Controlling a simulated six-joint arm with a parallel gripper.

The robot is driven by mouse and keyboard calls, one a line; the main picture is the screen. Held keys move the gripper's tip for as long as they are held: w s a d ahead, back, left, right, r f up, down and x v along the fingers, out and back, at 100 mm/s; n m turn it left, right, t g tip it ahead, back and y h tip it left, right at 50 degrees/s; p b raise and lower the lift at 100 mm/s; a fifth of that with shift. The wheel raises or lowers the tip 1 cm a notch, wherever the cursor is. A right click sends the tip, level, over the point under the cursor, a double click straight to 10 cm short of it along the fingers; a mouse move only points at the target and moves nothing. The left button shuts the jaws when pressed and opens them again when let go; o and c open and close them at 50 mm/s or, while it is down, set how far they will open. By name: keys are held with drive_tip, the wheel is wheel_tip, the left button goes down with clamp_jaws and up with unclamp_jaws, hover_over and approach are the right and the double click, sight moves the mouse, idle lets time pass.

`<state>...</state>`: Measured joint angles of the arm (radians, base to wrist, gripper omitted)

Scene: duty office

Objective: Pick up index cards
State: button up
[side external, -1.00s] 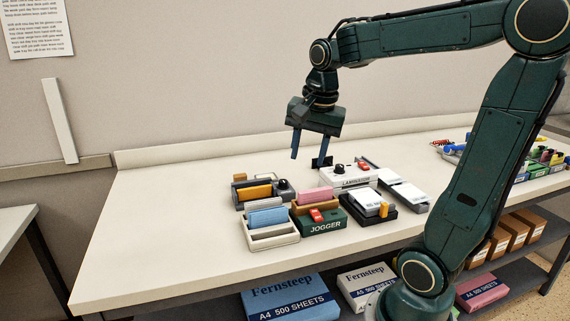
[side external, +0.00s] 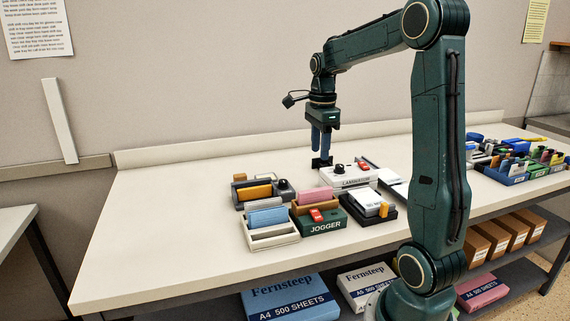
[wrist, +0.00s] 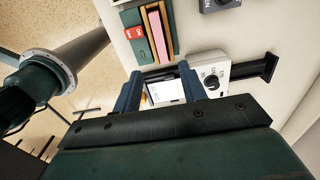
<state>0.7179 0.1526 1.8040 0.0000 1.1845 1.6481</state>
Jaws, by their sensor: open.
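My gripper (side external: 321,150) is open and empty, pointing down above the back of the laminator; its two fingers also show in the wrist view (wrist: 160,93). Card stacks stand in a cluster on the bench: blue cards (side external: 267,217) in a white holder, pink cards (side external: 316,195) in the green jogger (side external: 322,226), and an orange stack (side external: 255,192) in a dark unit. A white stack (side external: 367,203) lies on a black base; white paper (wrist: 166,91) shows between my fingers in the wrist view, below them. I cannot tell which stack is the index cards.
The white laminator (side external: 348,178) stands behind the jogger. Blue and green trays of stationery (side external: 515,168) stand at the right end. The bench (side external: 160,220) is clear on the left. A low ledge runs along the back wall.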

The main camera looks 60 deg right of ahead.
sight(317, 188)
wheel_tip(317, 188, down, 8)
drive_tip(key=shift+f, duration=0.1)
idle(0.4)
drive_tip(key=shift+w+f, duration=0.1)
drive_tip(key=shift+f, duration=2.45)
